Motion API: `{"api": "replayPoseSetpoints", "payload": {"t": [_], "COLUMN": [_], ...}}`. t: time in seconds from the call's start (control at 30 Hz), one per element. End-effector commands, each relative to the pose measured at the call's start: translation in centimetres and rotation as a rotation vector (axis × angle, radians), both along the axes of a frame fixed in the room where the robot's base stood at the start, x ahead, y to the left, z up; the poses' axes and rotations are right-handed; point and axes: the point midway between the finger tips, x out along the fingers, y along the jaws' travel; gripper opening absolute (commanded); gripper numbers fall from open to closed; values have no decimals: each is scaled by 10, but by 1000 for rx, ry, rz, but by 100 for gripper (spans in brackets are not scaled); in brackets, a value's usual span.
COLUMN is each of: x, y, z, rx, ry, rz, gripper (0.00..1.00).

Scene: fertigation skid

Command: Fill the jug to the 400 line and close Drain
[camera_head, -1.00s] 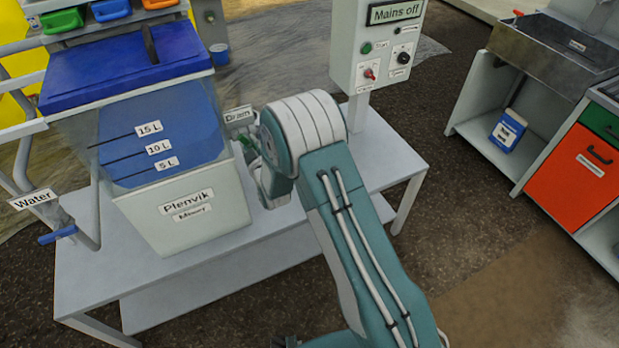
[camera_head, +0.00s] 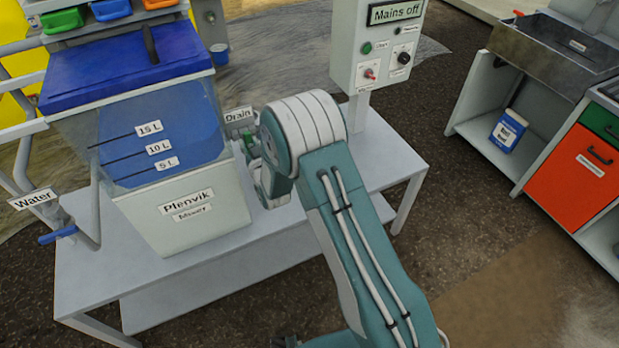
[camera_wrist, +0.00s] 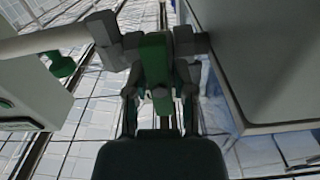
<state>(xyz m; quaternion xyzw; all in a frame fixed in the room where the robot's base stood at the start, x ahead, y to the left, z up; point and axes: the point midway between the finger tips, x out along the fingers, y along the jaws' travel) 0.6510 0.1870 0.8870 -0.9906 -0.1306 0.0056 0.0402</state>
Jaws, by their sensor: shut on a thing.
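The Drain label (camera_head: 239,115) shows at the right side of the tank, just left of my wrist. In the wrist view, the green Drain valve handle (camera_wrist: 155,65) lies between the fingers of my gripper (camera_wrist: 158,92), which is shut on it. Dark grey valve fittings (camera_wrist: 112,42) sit beside the handle. My wrist hides most of the valve in the head view, so I cannot tell whether it is open. The tank (camera_head: 180,215), marked Plenvik, has 5, 10 and 15 L lines and a blue lid. I cannot make out the jug in either view.
The switch box (camera_head: 378,55), reading Mains off, stands right of my arm on the grey table (camera_head: 100,285). The Water valve's blue handle (camera_head: 58,234) is at left. A sink (camera_head: 550,55) and orange cabinet (camera_head: 575,170) stand right across clear floor.

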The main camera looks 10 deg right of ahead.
Motion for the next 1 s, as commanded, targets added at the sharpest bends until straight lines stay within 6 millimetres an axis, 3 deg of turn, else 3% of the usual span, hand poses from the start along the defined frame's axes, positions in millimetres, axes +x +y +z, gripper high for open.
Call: {"api": "replayPoseSetpoints", "payload": {"t": [0.03, 0.07, 0.1, 0.13, 0.53, 1.0], "x": [0, 0, 0, 0, -2, -40], "y": [2, 2, 2, 1, -1, -11], "z": [1, 1, 1, 1, 0, 0], "rx": [1, 0, 0, 0, -2, -3], "ry": [-3, -3, -3, -3, -1, 0], "rz": [4, 4, 3, 3, 0, -1], "gripper": [0, 46, 60, 67, 69, 69]}}
